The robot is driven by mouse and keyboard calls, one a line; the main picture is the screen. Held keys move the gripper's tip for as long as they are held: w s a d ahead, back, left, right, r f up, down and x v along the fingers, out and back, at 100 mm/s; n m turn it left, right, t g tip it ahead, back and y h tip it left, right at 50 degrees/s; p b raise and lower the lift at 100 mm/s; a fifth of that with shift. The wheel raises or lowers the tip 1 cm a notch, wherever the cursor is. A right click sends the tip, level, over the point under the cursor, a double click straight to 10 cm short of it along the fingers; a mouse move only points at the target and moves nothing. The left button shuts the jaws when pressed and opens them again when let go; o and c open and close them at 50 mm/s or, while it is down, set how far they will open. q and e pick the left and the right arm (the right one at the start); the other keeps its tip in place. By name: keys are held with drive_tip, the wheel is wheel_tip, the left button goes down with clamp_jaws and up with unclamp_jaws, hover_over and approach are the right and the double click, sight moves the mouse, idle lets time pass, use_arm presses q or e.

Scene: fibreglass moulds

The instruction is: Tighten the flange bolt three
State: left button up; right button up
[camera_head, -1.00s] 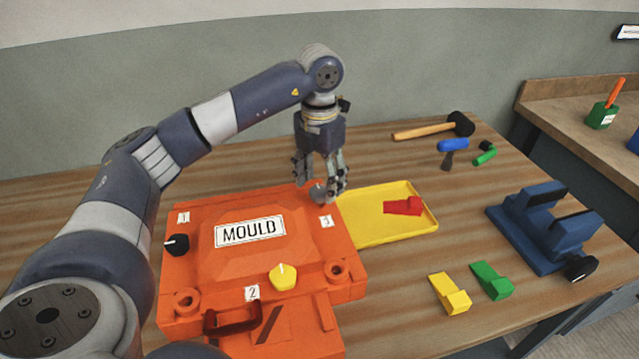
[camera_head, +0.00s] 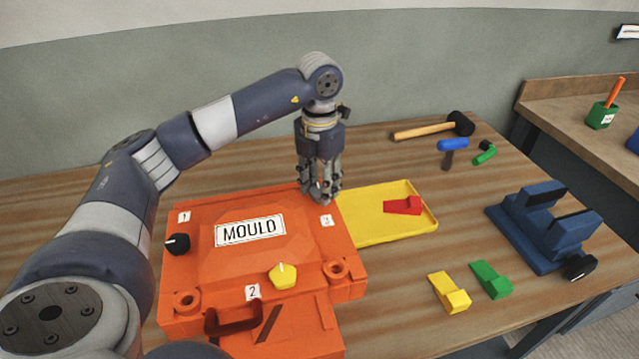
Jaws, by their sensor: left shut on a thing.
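The orange mould (camera_head: 215,270) lies on the wooden table, with a MOULD plate and number labels on it. A black knob-shaped bolt (camera_head: 177,244) sits beside label 1. A yellow one (camera_head: 283,276) sits near label 2, with a pale line on its top. Label 3 (camera_head: 327,220) is at the mould's far right corner. My left gripper (camera_head: 320,197) points down at that corner and is shut on the grey bolt there, which its fingers now mostly hide. My right gripper is not in view.
A yellow tray (camera_head: 375,236) with a red wedge (camera_head: 403,205) adjoins the mould's right side. Yellow (camera_head: 449,293) and green (camera_head: 491,280) wedges lie in front of a blue vise (camera_head: 545,225). A mallet (camera_head: 435,129) and a blue-handled tool (camera_head: 452,147) lie at the back.

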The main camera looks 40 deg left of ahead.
use_arm(q)
drive_tip(key=m+b, duration=0.1)
drive_tip(key=m, duration=0.4)
drive_tip(key=shift+m, duration=0.4)
drive_tip(key=m, duration=0.4)
drive_tip(key=shift+m+b, duration=0.3)
drive_tip(key=shift+m, duration=0.7)
drive_tip(key=o, duration=1)
drive_tip(key=shift+o, duration=0.2)
